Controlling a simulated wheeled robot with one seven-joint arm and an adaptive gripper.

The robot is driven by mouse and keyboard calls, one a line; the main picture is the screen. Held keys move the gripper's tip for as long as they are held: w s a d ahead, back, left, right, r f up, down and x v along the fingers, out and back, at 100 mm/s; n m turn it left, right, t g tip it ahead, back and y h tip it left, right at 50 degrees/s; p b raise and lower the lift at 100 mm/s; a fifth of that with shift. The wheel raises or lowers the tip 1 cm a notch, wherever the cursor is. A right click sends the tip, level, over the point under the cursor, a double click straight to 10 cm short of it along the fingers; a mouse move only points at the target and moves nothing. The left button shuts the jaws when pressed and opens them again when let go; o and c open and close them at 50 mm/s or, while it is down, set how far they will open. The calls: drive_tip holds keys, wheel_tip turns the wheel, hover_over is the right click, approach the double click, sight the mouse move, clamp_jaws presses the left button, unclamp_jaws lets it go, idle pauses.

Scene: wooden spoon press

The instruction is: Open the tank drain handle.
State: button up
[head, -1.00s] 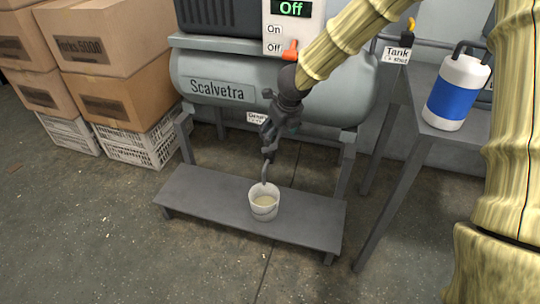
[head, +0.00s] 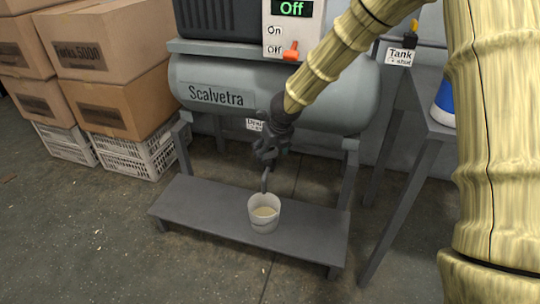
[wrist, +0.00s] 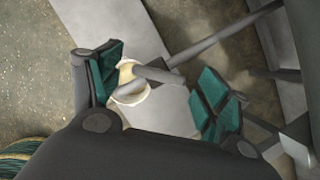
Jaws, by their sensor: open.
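The grey tank (head: 330,92) marked Scalvetra stands on legs above a low grey bench. Its drain pipe (head: 265,180) hangs down over a white bucket (head: 264,222) of pale liquid. A drain label (head: 256,125) is partly hidden behind my arm. My gripper (head: 266,156) is under the tank, around the top of the drain pipe. In the wrist view my gripper (wrist: 160,92) is open, its green pads apart, with the grey pipe (wrist: 158,74) between them. The drain handle cannot be told apart clearly, and I cannot tell whether a finger touches it.
The low bench (head: 190,203) carries the bucket below the drain. A tall grey table (head: 425,110) with a blue and white container (head: 444,104) stands right. Cardboard boxes (head: 115,95) on crates (head: 130,152) stand left. The control panel (head: 292,30) reads Off. Floor in front is clear.

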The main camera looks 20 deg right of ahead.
drive_tip(key=shift+w+f, duration=0.1)
drive_tip(key=shift+f, duration=0.15)
drive_tip(key=shift+c, duration=0.4)
drive_tip(key=c, duration=0.9)
drive_tip(key=shift+c, duration=0.2)
drive_tip(key=p, duration=0.3)
drive_tip(key=shift+r+n, duration=0.25)
drive_tip(key=shift+n, duration=0.15)
drive_tip(key=n+y+p, duration=0.1)
drive_tip(key=n+p, duration=0.1)
drive_tip(key=p, duration=0.6)
drive_tip(key=shift+d+g, duration=0.1)
drive_tip(key=shift+g, duration=0.2)
drive_tip(key=n+y+p, duration=0.1)
drive_tip(key=n+p, duration=0.2)
drive_tip(key=p, duration=1)
drive_tip(key=shift+d+g+p, duration=0.15)
drive_tip(key=shift+g+p, duration=0.25)
drive_tip(key=n+p, duration=0.1)
drive_tip(key=p, duration=0.3)
drive_tip(key=shift+f+n, duration=0.1)
drive_tip(key=shift+n, duration=0.2)
drive_tip(key=shift+w+d+f+n+g+y+p, duration=0.15)
drive_tip(key=shift+n+g+y+p, duration=0.25)
drive_tip(key=shift+n+p, duration=0.7)
